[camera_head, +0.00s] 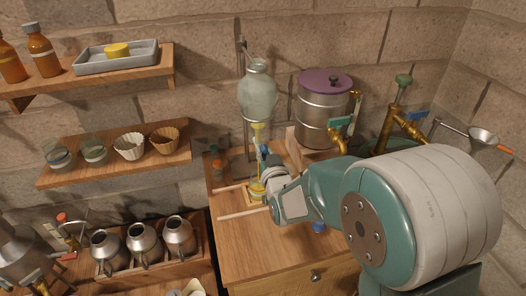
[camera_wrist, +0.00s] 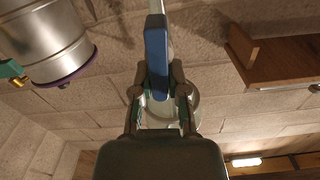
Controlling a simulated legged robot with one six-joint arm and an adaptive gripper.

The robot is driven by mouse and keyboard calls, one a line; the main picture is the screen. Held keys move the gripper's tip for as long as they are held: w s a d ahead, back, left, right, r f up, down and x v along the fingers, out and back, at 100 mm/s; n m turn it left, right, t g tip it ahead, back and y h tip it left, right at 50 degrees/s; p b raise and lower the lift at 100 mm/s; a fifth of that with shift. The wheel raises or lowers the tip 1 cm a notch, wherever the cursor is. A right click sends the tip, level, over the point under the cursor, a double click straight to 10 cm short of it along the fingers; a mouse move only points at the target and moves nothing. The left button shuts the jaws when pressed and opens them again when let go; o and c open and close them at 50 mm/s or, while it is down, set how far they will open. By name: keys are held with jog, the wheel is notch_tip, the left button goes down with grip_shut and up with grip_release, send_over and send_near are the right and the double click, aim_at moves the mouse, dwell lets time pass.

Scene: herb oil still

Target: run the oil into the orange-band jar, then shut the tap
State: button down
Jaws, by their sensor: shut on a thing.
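A glass separating vessel (camera_head: 258,97) stands on the wooden bench, with a yellow section (camera_head: 257,130) below its bulb. A small jar (camera_head: 257,189) with yellow-orange colouring sits under it; my gripper partly hides it, and I cannot tell band from contents. My gripper (camera_head: 266,161) is beside the vessel's lower end, above and right of the jar. In the wrist view, my gripper (camera_wrist: 160,95) has its fingers closed on a blue tap lever (camera_wrist: 157,55). Clear glass (camera_wrist: 190,110) shows behind the fingers. Whether oil is flowing is too small to tell.
A steel pot with a purple lid (camera_head: 324,108) stands right of the vessel, near brass pipes (camera_head: 388,128). Small bottles (camera_head: 216,168) stand left of the vessel. Wooden shelves (camera_head: 115,168) hold jars and cups at left. Metal jugs (camera_head: 142,240) stand in a lower rack.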

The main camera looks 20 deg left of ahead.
jog(key=c, duration=0.6)
grip_release()
jog(key=shift+c, duration=0.2)
jog(key=v, duration=1.2)
jog(key=shift+a, duration=0.15)
